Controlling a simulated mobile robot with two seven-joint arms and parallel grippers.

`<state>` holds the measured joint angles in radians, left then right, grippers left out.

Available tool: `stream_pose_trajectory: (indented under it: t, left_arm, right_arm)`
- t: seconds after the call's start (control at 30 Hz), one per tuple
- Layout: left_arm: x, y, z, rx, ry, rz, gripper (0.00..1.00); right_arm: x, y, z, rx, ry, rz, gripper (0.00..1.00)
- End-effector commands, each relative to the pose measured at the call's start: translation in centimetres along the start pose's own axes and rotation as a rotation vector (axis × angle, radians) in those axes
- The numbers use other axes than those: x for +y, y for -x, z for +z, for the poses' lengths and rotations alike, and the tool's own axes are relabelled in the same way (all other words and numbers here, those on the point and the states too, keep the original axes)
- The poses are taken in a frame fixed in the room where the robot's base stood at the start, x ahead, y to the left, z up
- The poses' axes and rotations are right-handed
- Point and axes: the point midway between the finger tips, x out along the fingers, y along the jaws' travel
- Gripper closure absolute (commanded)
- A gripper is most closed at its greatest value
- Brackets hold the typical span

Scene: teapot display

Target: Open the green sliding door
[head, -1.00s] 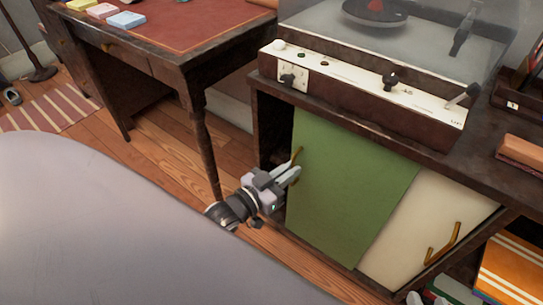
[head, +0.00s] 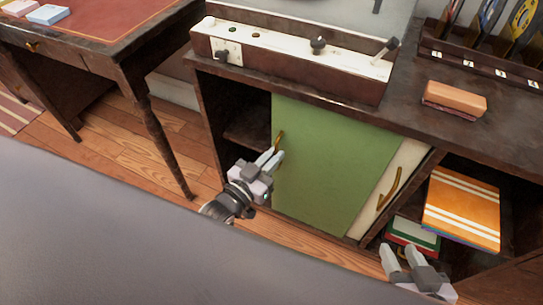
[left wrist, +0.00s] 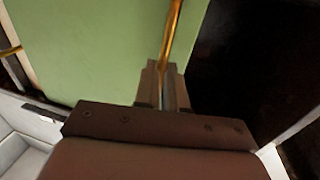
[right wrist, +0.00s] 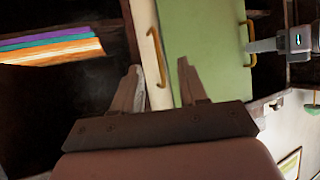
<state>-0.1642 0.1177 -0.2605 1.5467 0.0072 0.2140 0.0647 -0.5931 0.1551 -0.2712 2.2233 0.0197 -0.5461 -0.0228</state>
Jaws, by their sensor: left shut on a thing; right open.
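The green sliding door (head: 325,165) stands in the front of the dark wooden cabinet. A dark opening (head: 245,125) shows to its left. It overlaps most of the cream door (head: 402,185), whose brass handle (head: 389,188) is at the right. My left gripper (head: 272,160) is shut on the green door's brass handle (head: 280,138) at the door's left edge. In the left wrist view the handle (left wrist: 172,40) runs between the fingers. My right gripper (head: 402,262) is open and empty, low at the right in front of the cabinet; its fingers also show in the right wrist view (right wrist: 160,85).
A record player base (head: 290,55) and an orange-brown block (head: 455,97) sit on the cabinet top. Striped orange records (head: 462,212) lie in the open right compartment. A desk (head: 100,60) with a slender leg stands at the left.

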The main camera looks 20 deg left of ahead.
Motion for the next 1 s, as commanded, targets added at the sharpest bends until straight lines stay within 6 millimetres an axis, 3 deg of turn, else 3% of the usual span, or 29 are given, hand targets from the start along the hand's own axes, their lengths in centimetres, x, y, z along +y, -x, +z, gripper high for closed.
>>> stream_pose_trajectory:
  t: [0.03, 0.1, 0.47, 0.8, 1.0]
  left_arm:
    - [0.0, 0.1, 0.2, -0.004, 0.000, 0.001, 0.83]
    - [0.0, 0.1, 0.2, -0.003, 0.000, 0.001, 0.65]
    - [-0.1, 0.5, 0.1, -0.003, 0.000, -0.001, 0.65]
    - [0.0, 5.2, 0.0, -0.005, 0.000, 0.000, 0.65]
    - [0.0, 7.0, 0.1, -0.003, 0.000, 0.000, 0.65]
  right_arm:
    - [0.0, 0.0, 0.0, 0.000, 0.000, 0.000, 0.57]
    - [0.0, 0.0, 0.1, -0.001, 0.000, 0.000, 0.57]
    - [0.1, 0.1, 0.0, -0.002, 0.000, 0.001, 0.57]
    - [0.8, 0.4, 0.4, -0.029, -0.011, 0.019, 0.57]
    - [0.9, 0.5, 1.1, -0.044, -0.019, 0.021, 0.57]
